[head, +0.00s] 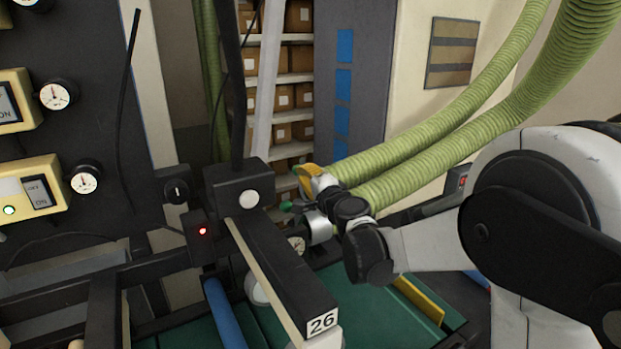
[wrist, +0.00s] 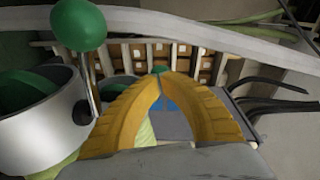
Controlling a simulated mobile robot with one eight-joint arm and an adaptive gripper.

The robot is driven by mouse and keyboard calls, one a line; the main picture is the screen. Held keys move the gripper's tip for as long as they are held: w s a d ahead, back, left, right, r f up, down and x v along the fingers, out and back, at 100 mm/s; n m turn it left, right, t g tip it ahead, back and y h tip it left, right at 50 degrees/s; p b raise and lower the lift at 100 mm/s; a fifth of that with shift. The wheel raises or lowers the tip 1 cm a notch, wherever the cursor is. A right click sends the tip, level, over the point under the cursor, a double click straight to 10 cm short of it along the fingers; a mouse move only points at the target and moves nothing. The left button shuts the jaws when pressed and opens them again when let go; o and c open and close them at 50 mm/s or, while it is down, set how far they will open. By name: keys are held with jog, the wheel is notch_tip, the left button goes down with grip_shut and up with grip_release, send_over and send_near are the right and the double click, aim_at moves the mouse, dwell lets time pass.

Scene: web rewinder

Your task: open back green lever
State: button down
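My gripper (head: 311,176) has yellow fingers and is at the centre of the head view, above the green machine bed. In the wrist view its fingertips (wrist: 165,78) come together with only a thin slit between them and nothing clearly held. A green ball-knob lever (wrist: 80,25) on a metal stem stands left of the fingers, apart from them, beside a pale round fitting (wrist: 40,125). A small green spot (wrist: 159,69) shows just beyond the fingertips; I cannot tell what it is. In the head view a small green knob (head: 285,206) shows just below and left of my gripper.
A dark beam labelled 26 (head: 285,265) runs below and left of my gripper. A dark block (head: 240,187) with a red-lit sensor (head: 202,231) stands left. Thick green hoses (head: 450,120) pass behind my arm. Shelves with boxes (head: 290,95) are farther back.

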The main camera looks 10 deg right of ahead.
jog(key=shift+w+a, duration=0.2)
jog(key=shift+a, duration=0.2)
jog(key=shift+w+a, duration=0.15)
dwell(1.5)
